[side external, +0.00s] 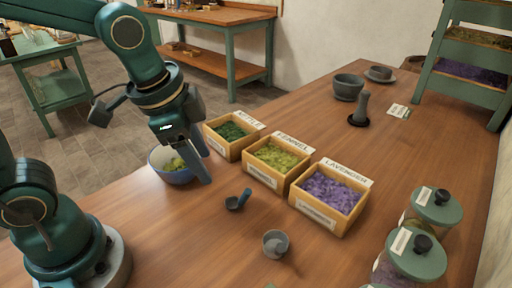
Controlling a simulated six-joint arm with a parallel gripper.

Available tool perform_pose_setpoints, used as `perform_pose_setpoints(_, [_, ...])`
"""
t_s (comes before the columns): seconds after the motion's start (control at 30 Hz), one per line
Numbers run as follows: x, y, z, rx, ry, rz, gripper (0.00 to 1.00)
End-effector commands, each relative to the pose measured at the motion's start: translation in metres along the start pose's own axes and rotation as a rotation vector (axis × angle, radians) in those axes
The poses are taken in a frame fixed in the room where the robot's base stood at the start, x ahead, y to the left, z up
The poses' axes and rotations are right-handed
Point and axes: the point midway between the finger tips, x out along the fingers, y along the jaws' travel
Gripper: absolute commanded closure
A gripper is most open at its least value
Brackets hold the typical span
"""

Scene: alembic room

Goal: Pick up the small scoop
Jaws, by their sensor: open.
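The small scoop (233,203) lies on the wooden table, with a dark round bowl and a blue-grey handle that points up and to the right. It is in front of the herb boxes. My gripper (203,170) hangs above the table, up and to the left of the scoop, and is apart from it. Its fingers point down, near the right side of a blue bowl (163,178) with green leaves in it. The gripper is open, and I see nothing between its fingers.
Wooden boxes labelled nettle (220,148), fennel (254,170) and lavender (318,222) stand behind the scoop. A small grey cup (275,243) stands in front. Green-lidded jars (417,254) are at the right. A mortar (348,86) and pestle (361,106) stand farther back.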

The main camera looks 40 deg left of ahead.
Motion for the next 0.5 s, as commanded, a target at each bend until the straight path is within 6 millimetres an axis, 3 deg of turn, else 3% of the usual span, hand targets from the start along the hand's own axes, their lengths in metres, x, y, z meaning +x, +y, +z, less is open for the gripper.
perform_pose_setpoints(0.3, [0.069,0.009,-0.038,0.518,-0.112,0.1,0.44])
perform_pose_setpoints(0.5, [0.092,0.015,-0.045,0.67,-0.134,0.132,0.44])
